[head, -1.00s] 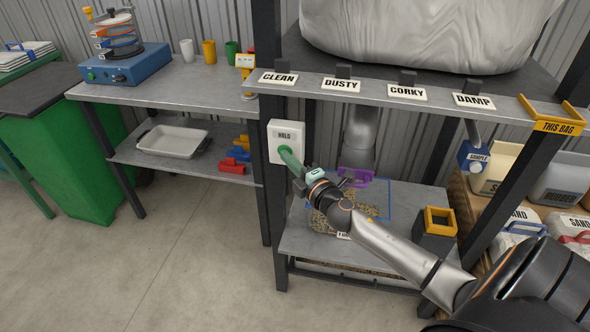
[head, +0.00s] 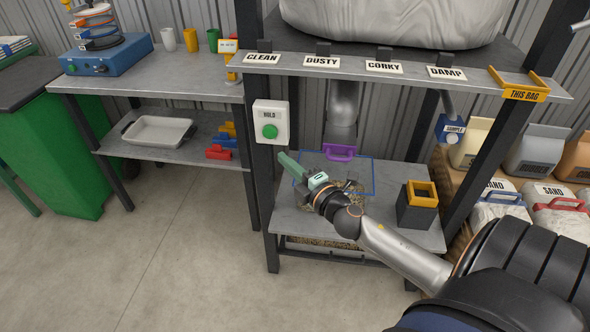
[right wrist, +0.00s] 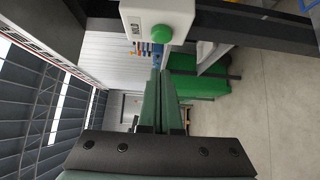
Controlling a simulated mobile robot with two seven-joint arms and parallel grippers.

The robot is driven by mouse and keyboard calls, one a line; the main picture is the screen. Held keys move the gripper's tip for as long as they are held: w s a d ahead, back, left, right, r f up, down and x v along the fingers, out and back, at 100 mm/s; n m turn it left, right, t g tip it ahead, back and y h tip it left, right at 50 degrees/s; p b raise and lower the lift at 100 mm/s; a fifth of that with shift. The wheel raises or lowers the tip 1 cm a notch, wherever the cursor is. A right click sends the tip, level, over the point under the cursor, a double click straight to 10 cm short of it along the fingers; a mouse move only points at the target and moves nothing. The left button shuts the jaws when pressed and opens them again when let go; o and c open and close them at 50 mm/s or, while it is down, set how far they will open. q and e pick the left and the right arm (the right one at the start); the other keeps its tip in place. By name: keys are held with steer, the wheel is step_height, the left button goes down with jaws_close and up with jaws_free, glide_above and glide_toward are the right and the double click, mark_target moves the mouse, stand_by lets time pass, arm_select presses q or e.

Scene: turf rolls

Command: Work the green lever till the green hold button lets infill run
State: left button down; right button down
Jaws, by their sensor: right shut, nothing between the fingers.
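The green hold button (head: 270,131) is round and sits on a white box marked HOLD, on the rack's left front post. The button also shows in the right wrist view (right wrist: 160,33), above the fingertips. My right gripper (head: 284,158) has green fingers, shut and empty, just below and right of the box, apart from the button. A grey spout (head: 343,112) hangs under the big bag, with a purple handle (head: 340,152) at its lower end. I see no green lever. Brown granules (head: 352,187) lie below the spout, partly hidden by my gripper. My left gripper is out of view.
Labels CLEAN, DUSTY, CORKY and DAMP line the upper shelf edge (head: 400,75). A dark box with a yellow rim (head: 418,205) stands on the lower shelf, right of my arm. Sacks (head: 495,210) stand at right. The floor (head: 170,250) at left is clear.

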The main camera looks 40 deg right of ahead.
steer(key=shift+s+a, duration=0.1)
steer(key=shift+s, duration=1.5)
